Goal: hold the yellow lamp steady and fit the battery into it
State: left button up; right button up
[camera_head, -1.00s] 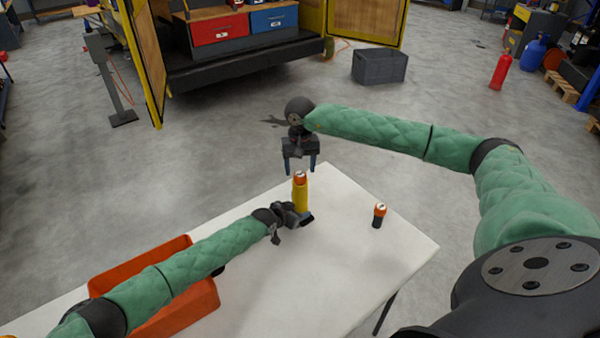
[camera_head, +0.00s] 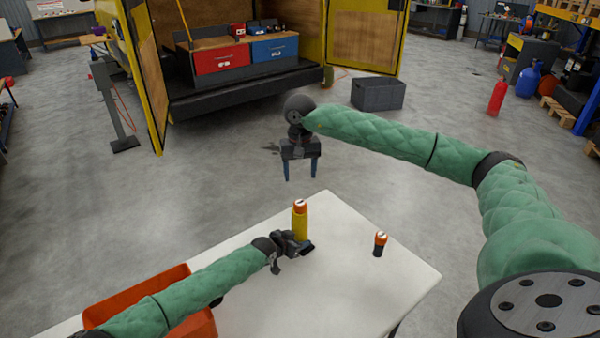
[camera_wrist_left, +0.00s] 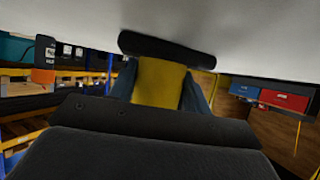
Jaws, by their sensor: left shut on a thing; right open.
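The yellow lamp (camera_head: 300,226) stands upright on the white table (camera_head: 345,290), near its far edge. An orange piece with a pale end (camera_head: 300,205) sits at the lamp's top; I cannot tell whether it is a battery. My left gripper (camera_head: 300,246) is shut on the lamp low down. In the left wrist view the yellow body (camera_wrist_left: 158,84) is between the fingers, with a black base beside the table surface. My right gripper (camera_head: 301,176) is open and empty, fingers down, above the lamp and apart from it. A small orange-and-black cylinder (camera_head: 380,244) stands upright on the table to the right.
An orange bin (camera_head: 180,278) is at the table's left, partly behind my left arm. The table's right part is mostly clear.

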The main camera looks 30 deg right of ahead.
pick_arm(q)
jog(key=o, duration=0.8)
jog(key=v, duration=1.2)
jog(key=shift+f, duration=0.1)
